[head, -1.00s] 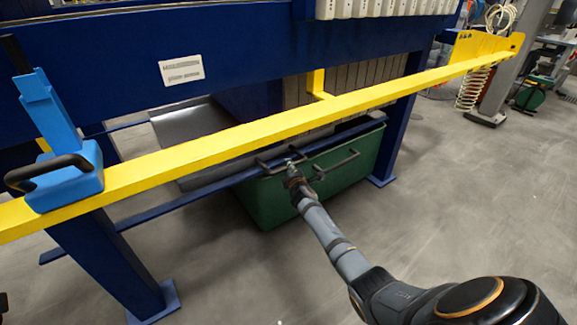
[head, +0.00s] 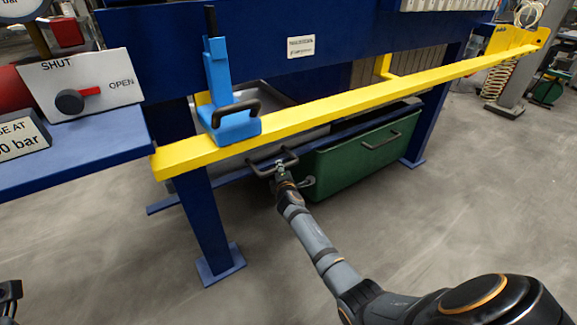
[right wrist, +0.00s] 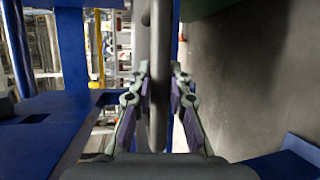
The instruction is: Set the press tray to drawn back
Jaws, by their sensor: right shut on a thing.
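The grey press tray (head: 238,158) sits under the blue press frame, partly hidden behind the yellow beam. Its dark bar handle (head: 262,164) sticks out at the front, left of the green bin. My right gripper (head: 281,168) is at this handle, shut on it. In the right wrist view the dark handle bar (right wrist: 160,75) runs between the two fingers of my right gripper (right wrist: 160,95).
A yellow beam (head: 340,103) crosses in front of the press, with a blue clamp block (head: 232,122) on it. A green bin (head: 350,165) with its own handle stands right of the gripper. A blue leg (head: 208,220) stands to the left. The floor in front is clear.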

